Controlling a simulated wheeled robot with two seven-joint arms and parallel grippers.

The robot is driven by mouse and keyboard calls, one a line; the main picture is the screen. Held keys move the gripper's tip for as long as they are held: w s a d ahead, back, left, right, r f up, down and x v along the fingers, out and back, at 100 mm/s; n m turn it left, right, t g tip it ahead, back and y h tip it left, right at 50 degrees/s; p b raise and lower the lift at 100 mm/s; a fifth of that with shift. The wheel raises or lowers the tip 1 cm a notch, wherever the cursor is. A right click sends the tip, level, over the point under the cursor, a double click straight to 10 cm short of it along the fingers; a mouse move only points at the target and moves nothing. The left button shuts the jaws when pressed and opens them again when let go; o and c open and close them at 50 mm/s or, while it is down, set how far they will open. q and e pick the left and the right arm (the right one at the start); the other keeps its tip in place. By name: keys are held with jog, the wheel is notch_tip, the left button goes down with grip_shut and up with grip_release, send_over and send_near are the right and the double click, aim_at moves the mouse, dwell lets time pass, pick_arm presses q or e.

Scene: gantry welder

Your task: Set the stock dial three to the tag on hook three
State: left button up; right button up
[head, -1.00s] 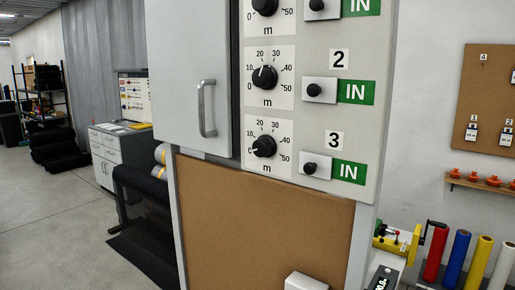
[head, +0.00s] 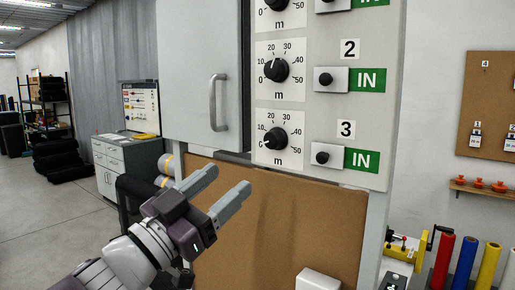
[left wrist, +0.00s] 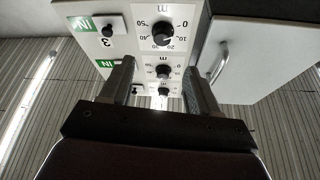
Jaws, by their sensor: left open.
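Stock dial three (head: 276,138) is a black knob on a white 0–50 m plate, beside a "3" label. Its pointer is toward the left, roughly between 0 and 10. It shows upside down in the left wrist view (left wrist: 163,32). My left gripper (head: 222,185) is open and empty, below and left of the dial, apart from it. Its two fingers (left wrist: 158,68) also show in the wrist view. Tags (head: 477,140) hang on a brown hook board (head: 490,100) at right; their writing is too small to read, and hook three cannot be made out. My right gripper is not visible.
Dial two (head: 276,69) sits above dial three. Black knobs (head: 323,153) and green IN signs (head: 361,159) are to the right. A grey door with a handle (head: 216,102) is at left. A brown panel (head: 300,225) is below the dials.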

aim_at(270, 142)
pick_arm(q)
jog(key=p+x, duration=0.4)
jog(key=x, duration=0.7)
jog(key=shift+w+a, duration=0.1)
jog(key=shift+w, duration=0.25)
jog(key=c, duration=1)
